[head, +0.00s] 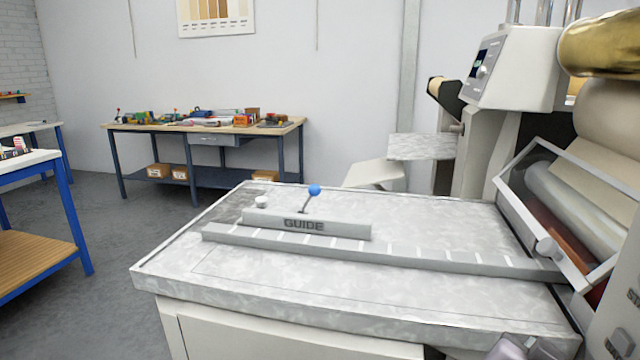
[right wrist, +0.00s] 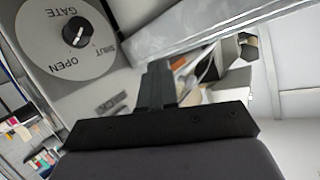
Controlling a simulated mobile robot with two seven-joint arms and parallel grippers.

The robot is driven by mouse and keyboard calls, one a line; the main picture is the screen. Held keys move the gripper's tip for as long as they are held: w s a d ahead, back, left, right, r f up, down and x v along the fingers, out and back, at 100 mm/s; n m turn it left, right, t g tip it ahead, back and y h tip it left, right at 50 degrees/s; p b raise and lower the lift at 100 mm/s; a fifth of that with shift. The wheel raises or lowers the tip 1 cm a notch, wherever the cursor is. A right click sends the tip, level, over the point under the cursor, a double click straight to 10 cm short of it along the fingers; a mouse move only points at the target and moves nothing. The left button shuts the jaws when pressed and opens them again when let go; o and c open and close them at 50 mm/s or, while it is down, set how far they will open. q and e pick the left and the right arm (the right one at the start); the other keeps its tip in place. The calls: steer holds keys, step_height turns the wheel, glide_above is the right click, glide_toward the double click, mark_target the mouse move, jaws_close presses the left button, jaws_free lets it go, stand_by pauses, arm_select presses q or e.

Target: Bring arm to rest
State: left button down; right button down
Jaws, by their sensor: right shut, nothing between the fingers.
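My right gripper (right wrist: 156,82) shows in the right wrist view with its dark fingers together and nothing between them. It is apart from a round grey dial plate (right wrist: 58,52) marked GATE, OPEN and SHUT, which is at the upper left with a black knob (right wrist: 77,34) in its middle. A greyish shape at the bottom right edge of the head view may be part of my right arm; its gripper cannot be made out there. My left gripper is not in view.
In the head view a grey machine table (head: 330,305) carries a bar marked GUIDE (head: 300,224) with a blue-knobbed lever (head: 314,190). A roller machine (head: 510,70) with a tilted guard frame (head: 560,245) stands at the right. A cluttered workbench (head: 200,128) is at the back.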

steer(key=s+a+f+n+g+y, duration=0.3)
steer(key=s+f+n+g+y, duration=0.15)
steer(key=s+f+n, duration=0.4)
steer(key=s+a+f+n+g+y, duration=0.25)
steer(key=s+f+n+y, duration=0.25)
steer(key=s+f, duration=0.65)
steer(key=w+a+f+t+y+p, duration=0.1)
steer(key=w+a+f+t+y, duration=0.1)
steer(key=w+f+t, duration=0.4)
steer(key=shift+w+a+f+t, duration=0.3)
steer(key=shift+w+f+t, duration=0.1)
steer(key=shift+f, duration=0.8)
